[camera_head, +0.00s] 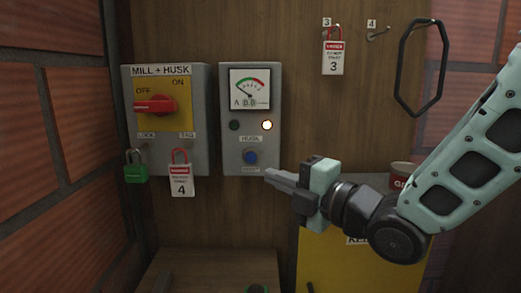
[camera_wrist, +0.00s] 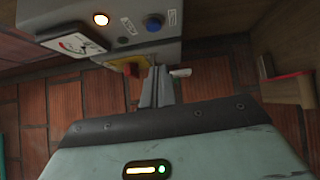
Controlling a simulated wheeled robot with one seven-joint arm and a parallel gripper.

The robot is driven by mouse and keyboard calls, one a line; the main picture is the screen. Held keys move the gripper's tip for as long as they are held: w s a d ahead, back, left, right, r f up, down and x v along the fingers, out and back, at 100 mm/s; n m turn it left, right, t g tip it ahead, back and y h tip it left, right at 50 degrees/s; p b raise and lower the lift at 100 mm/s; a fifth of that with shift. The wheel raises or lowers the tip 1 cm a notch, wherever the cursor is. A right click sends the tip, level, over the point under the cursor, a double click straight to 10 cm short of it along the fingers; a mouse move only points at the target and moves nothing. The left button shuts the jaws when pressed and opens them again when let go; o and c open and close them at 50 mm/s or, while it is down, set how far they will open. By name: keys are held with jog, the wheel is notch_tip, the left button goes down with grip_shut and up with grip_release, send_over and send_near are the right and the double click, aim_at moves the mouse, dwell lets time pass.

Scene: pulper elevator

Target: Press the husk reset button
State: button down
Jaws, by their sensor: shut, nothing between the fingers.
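The husk box (camera_head: 236,100) is a grey panel on the wooden wall with a gauge, a dark lamp, a lit lamp (camera_head: 267,125) and a HUSK label. The blue reset button (camera_head: 250,157) sits near its bottom, above a small label. In the wrist view the blue button (camera_wrist: 153,23) shows on the box face, near the top of the picture. My gripper (camera_head: 267,174) is shut and empty, its fingertips just right of and slightly below the button in the head view. In the wrist view my gripper (camera_wrist: 158,72) points toward the box, its tips below the button. I see no clear contact.
Left of it is the MILL + HUSK box (camera_head: 197,110) with a red switch handle (camera_head: 155,105), a green padlock (camera_head: 135,172) and a red lock with tag 4 (camera_head: 180,178). Tag 3 (camera_head: 333,60) hangs upper right. A yellow cabinet (camera_head: 340,260) stands below my arm.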

aim_at(246, 159)
jog(key=w+a+p, duration=0.1)
jog(key=w, duration=0.1)
jog(key=w+a, duration=0.1)
jog(key=w, duration=0.1)
jog(key=w+a+p, duration=0.1)
jog(key=w, duration=0.1)
jog(key=shift+r+p, duration=0.25)
jog(key=shift+p, duration=0.1)
jog(key=shift+w+f, duration=0.1)
jog(key=shift+w, duration=0.4)
jog(key=shift+w, duration=0.1)
